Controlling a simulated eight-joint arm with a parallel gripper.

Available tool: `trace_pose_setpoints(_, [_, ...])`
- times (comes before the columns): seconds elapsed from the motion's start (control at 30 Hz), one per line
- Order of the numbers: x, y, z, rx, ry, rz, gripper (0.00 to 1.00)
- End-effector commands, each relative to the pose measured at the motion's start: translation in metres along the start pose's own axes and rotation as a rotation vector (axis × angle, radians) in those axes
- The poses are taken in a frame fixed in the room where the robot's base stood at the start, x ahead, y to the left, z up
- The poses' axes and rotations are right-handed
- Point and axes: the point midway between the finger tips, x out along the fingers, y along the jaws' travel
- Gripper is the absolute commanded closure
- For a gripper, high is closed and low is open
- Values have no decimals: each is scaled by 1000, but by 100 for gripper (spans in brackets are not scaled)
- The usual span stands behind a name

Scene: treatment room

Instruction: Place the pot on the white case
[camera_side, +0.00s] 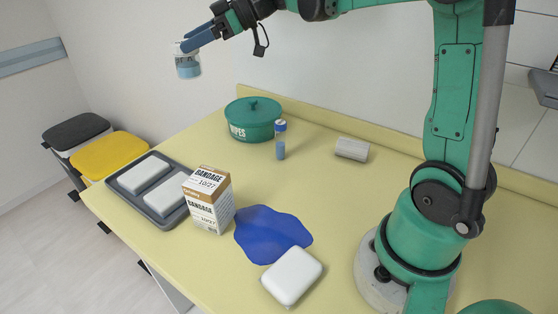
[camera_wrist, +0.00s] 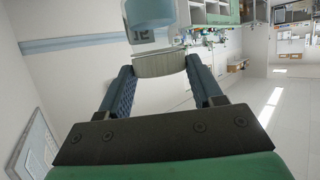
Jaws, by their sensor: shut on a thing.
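The pot (camera_side: 187,68) is a small clear jar with blue contents, high in the air at the upper left of the side view. My gripper (camera_side: 188,46) is shut on its upper end. In the wrist view, the pot's pale ribbed lid (camera_wrist: 158,64) sits between the two blue fingers, with the blue contents (camera_wrist: 150,12) beyond it. A white case (camera_side: 292,276) with rounded corners lies at the table's front, well below and to the right of my gripper. Two similar white blocks (camera_side: 144,173) lie in a grey tray; the tray's rim also shows (camera_side: 113,186).
A flat blue patch (camera_side: 270,233) touches or nearly touches the white case. Bins (camera_side: 108,153) stand left of the table.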

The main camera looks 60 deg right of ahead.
Motion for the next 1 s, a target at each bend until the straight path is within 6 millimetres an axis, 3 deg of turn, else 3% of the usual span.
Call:
trace_pose_setpoints(0.3, [-2,-49,-13,126,1,306,93])
trace_pose_setpoints(0.57, [-10,-66,-13,175,1,425,93])
trace_pose_setpoints(0.77, [-6,-54,-13,159,2,380,93])
trace_pose_setpoints(1.0, [2,-17,-8,65,2,154,93])
